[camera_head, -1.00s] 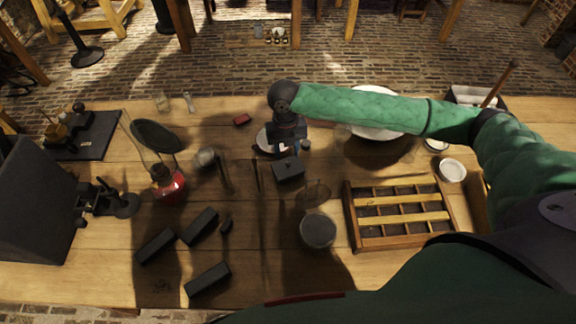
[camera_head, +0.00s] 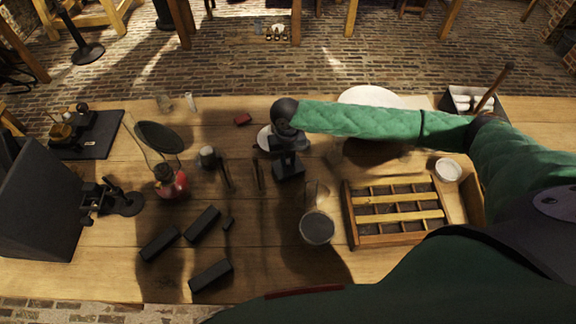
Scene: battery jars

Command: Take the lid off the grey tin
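A small dark grey box-shaped thing, which looks like the grey tin (camera_head: 289,175), stands near the middle of the table. Its top is largely covered by my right gripper (camera_head: 286,154), which points down right over it. I cannot tell whether the fingers touch the lid or its small knob, or whether they are open or shut. The lid appears to be on the tin, though the view is partly blocked. My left gripper is not in view.
A round grey-topped jar (camera_head: 317,229) stands in front of the tin. A wooden compartment tray (camera_head: 376,241) is to its right. Dark blocks (camera_head: 203,222) and a red lamp (camera_head: 172,187) are to the left. A white plate (camera_head: 371,96) lies behind my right arm.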

